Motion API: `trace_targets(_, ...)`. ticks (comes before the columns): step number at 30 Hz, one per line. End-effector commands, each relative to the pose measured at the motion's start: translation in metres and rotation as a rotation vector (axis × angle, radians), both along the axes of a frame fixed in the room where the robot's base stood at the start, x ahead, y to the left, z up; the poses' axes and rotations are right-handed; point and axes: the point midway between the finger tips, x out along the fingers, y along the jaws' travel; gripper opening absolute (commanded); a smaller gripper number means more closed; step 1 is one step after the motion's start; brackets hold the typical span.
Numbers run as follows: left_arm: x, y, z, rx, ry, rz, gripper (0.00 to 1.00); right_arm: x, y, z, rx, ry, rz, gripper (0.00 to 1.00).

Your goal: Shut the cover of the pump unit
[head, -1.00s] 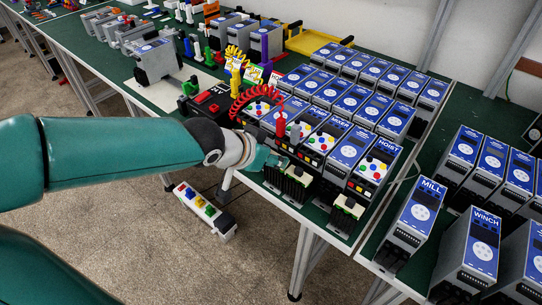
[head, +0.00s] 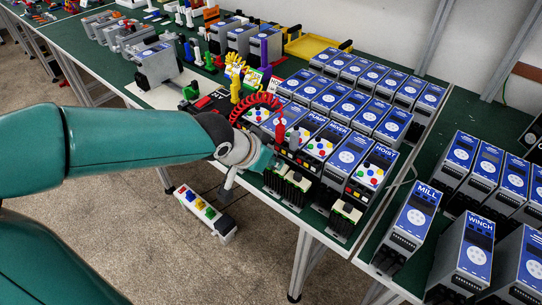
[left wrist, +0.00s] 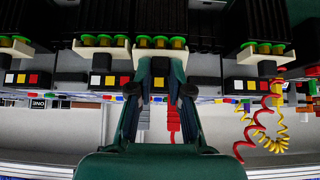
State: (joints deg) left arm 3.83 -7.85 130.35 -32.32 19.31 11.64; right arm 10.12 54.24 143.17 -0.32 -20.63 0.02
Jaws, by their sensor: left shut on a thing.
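The pump unit (head: 316,120) stands in the front row of drives, with its "PUMP" label on a blue face. Coloured buttons (head: 320,149) show on its lower face. I cannot clearly make out its cover or how far that is swung. My left gripper (head: 272,161) is low at the front of this row, left of those buttons. In the left wrist view, my left gripper (left wrist: 160,87) has its fingers on both sides of a small dark block, with a yellow square (left wrist: 159,82) showing between them. The exact part held is unclear. My right gripper is not in view.
The mixer unit (head: 346,145) and the hoist unit (head: 374,165) stand to the right. Black blocks with pale terminals (head: 346,214) sit along the front edge. A red coiled cord (head: 258,103) is behind my wrist. More drives, including "MILL" (head: 412,216), stand farther right.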

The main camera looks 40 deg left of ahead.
Motion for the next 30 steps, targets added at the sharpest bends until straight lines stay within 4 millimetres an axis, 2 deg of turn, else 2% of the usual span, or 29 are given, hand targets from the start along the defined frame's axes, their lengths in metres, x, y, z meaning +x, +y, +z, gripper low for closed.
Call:
trace_targets(1, 0.002, -0.001, 0.005, 0.002, 0.034, -0.002, 0.0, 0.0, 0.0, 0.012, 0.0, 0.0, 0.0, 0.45)
trace_targets(18, 0.017, -0.002, 0.003, 0.036, 0.466, -0.003, 0.0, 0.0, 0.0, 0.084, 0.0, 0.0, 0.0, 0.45)
trace_targets(25, 0.021, -0.002, -0.001, 0.044, 0.571, -0.001, 0.0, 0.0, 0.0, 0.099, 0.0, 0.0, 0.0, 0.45)
trace_targets(30, 0.021, -0.002, -0.004, 0.044, 0.59, -0.001, 0.0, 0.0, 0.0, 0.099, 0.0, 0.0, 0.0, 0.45)
